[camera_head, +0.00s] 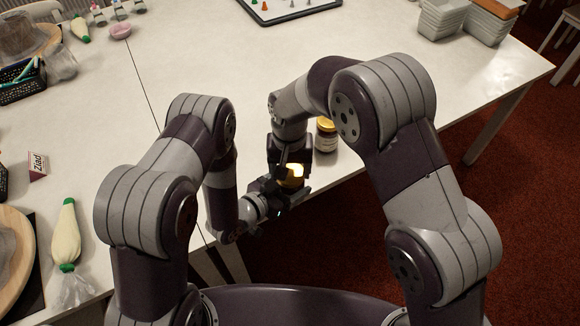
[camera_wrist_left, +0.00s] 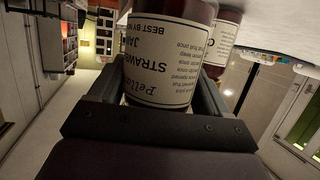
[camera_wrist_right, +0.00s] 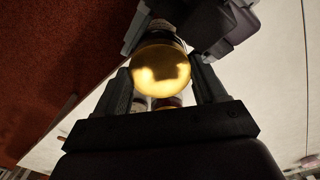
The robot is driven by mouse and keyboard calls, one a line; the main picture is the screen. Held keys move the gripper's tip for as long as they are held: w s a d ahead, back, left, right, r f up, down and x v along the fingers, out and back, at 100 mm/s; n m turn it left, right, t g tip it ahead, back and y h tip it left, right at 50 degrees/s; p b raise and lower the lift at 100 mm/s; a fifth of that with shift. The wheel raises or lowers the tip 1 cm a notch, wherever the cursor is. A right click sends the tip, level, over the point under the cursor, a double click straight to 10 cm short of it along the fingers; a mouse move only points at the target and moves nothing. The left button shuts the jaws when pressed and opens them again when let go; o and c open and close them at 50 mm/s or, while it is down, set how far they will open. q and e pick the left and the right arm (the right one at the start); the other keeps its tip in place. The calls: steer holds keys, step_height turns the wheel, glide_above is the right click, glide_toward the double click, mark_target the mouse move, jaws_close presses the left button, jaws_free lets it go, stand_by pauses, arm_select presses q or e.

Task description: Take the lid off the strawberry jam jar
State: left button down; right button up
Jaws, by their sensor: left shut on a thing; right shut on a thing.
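The strawberry jam jar (camera_wrist_left: 160,55) stands between the fingers of my left gripper (camera_wrist_left: 155,90), its label facing that wrist camera. The left gripper is shut on the jar's body. My right gripper (camera_wrist_right: 162,80) is shut on the jar's gold lid (camera_wrist_right: 160,70), which shows round and lit between its fingers in the right wrist view. In the head view the lid (camera_head: 292,172) lies between both grippers, right gripper above and left gripper (camera_head: 274,192) below, near the table's front edge. The jar is mostly hidden there. I cannot tell whether lid and jar still touch.
A second gold-lidded jar (camera_head: 326,136) stands on the white table (camera_head: 220,55) just behind the grippers. Grey containers (camera_head: 441,18) stand at the back right. The table's middle is clear.

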mark_target(290, 173)
steer(key=o, duration=1.2)
steer(key=shift+c, duration=0.2)
step_height(290, 173, up, 5)
steer(key=shift+f, duration=0.2)
steer(key=shift+c, duration=0.3)
step_height(290, 173, up, 3)
steer(key=shift+f+m, duration=0.1)
steer(key=shift+m, duration=1.5)
step_height(290, 173, down, 7)
steer(key=shift+f, duration=0.2)
steer(key=c, duration=1.1)
steer(key=n, duration=0.2)
steer(key=shift+n, duration=0.4)
steer(key=shift+r, duration=0.25)
